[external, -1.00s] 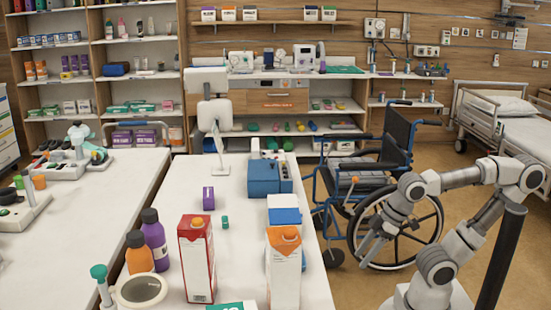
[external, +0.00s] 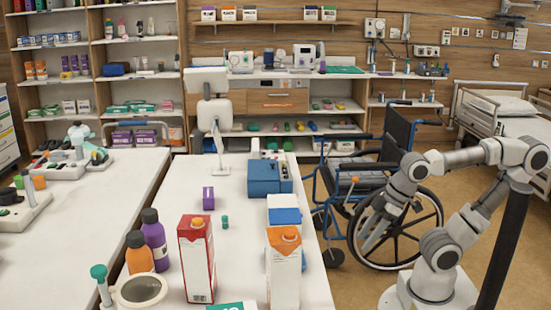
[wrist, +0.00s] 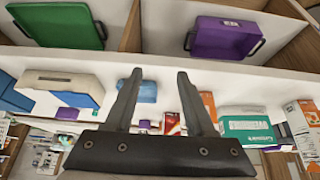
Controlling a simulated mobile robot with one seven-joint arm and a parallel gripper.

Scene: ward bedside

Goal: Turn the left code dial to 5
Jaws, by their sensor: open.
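My gripper (external: 372,234) hangs to the right of the long white table, in front of the wheelchair wheel. In the wrist view its two fingers (wrist: 158,80) are apart with nothing between them. A blue box (external: 264,178) stands on the table's right side, with small dark details on its right face. I cannot make out a left code dial or any number on it. A blue shape at the left edge of the wrist view (wrist: 10,95) may be the same box. My gripper is well apart from the table and the box.
The wheelchair (external: 385,165) stands right of the white table (external: 235,255). Cartons, including a red and white one (external: 197,262), and bottles stand at the table's near end. The wrist view shows a green bin (wrist: 55,25) and a purple bin (wrist: 225,38) in shelf compartments.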

